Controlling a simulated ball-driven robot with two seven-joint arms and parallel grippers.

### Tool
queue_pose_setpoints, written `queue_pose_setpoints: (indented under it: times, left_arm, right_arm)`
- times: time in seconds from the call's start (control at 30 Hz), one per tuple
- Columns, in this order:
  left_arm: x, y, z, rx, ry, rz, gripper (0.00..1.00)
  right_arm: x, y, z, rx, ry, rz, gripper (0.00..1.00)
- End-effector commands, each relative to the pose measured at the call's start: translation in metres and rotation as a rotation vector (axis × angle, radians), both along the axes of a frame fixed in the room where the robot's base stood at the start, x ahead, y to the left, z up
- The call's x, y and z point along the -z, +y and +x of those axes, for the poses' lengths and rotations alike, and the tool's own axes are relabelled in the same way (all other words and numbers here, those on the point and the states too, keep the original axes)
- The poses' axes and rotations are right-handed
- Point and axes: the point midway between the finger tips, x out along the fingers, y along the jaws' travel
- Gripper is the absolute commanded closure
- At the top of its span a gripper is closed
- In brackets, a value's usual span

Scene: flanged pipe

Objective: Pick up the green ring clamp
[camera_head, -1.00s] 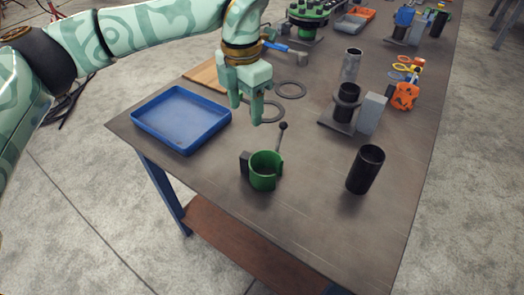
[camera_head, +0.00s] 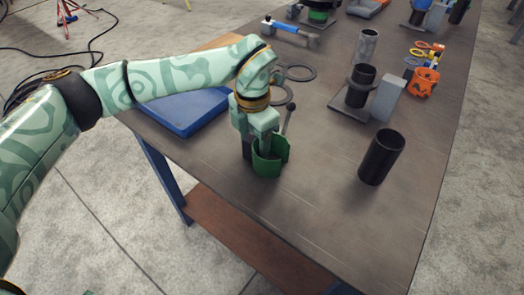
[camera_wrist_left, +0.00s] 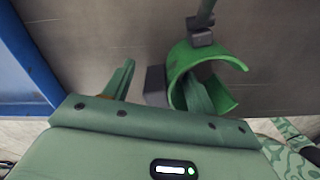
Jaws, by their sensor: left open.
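The green ring clamp (camera_head: 270,168) stands on the workbench near its front left edge. It is an open green ring with a dark block on its left side and a dark lever with a ball knob rising behind it. My left gripper (camera_head: 256,146) is over it, pointing down and open. In the left wrist view, one finger of the gripper (camera_wrist_left: 158,88) lies inside the green ring of the clamp (camera_wrist_left: 183,62). The other finger is outside, left of the dark block, with a gap showing between. My right gripper is not in view.
A blue tray (camera_head: 190,122) lies left of the clamp, partly behind my left arm. A black pipe (camera_head: 381,157) stands to the right. A flanged pipe stand (camera_head: 357,90) and a grey block (camera_head: 387,97) are farther back. Bare bench lies in front and right of the clamp.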

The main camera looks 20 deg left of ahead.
Motion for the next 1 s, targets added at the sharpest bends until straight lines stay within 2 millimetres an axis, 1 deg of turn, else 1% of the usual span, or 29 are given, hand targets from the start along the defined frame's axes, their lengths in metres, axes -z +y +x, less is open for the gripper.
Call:
queue_pose_setpoints:
  times: [0.03, 0.23, 0.43, 0.8, 0.87, 1.0]
  left_arm:
    - [0.006, 0.0, 0.0, 0.0, 0.002, -0.001, 0.43]
    - [0.004, 0.0, 0.0, 0.0, -0.002, 0.0, 0.43]
    - [0.004, 0.0, 0.0, 0.0, -0.002, 0.0, 0.99]
    - [0.001, 0.0, 0.0, 0.001, -0.003, -0.001, 1.0]
    - [-0.002, 0.0, 0.0, 0.0, -0.004, -0.001, 1.0]
    - [-0.02, 0.0, 0.001, 0.0, -0.009, -0.001, 1.0]
  right_arm:
    - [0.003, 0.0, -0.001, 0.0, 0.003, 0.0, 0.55]
    - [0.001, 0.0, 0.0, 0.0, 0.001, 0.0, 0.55]
    - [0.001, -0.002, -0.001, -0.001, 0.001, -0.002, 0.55]
    - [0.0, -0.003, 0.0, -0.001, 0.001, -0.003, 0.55]
    - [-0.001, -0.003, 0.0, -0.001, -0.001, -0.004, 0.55]
    - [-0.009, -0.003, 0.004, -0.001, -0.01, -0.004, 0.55]
